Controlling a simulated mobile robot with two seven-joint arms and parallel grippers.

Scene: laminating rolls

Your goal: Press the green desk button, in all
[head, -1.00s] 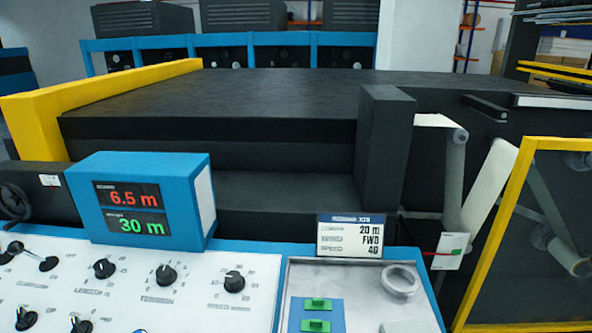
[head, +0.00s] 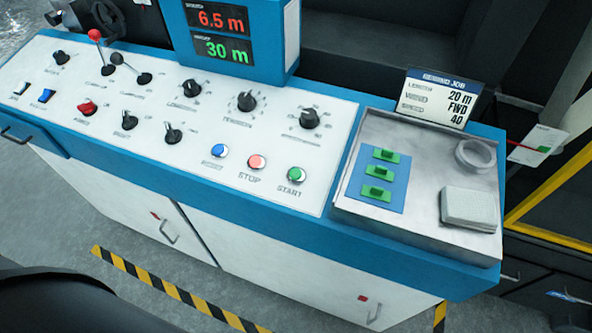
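The green button (head: 296,174), marked START, sits at the right front of the white control panel (head: 330,141) in the head view. A red button (head: 257,161) marked STOP and a blue button (head: 220,151) stand in a row to its left. Nothing covers the green button. Neither gripper shows in the view. A display (head: 222,35) above the panel reads 6.5 m in red and 30 m in green. A job card (head: 439,98) reads 20 m, FWD, 40.
Knobs and levers, one red-topped (head: 95,35), stand on the panel. A metal tray (head: 405,143) at right holds a blue plate with green pieces (head: 376,172), a ring (head: 475,154) and a pale block (head: 468,208). Floor before the cabinet has striped tape (head: 170,289).

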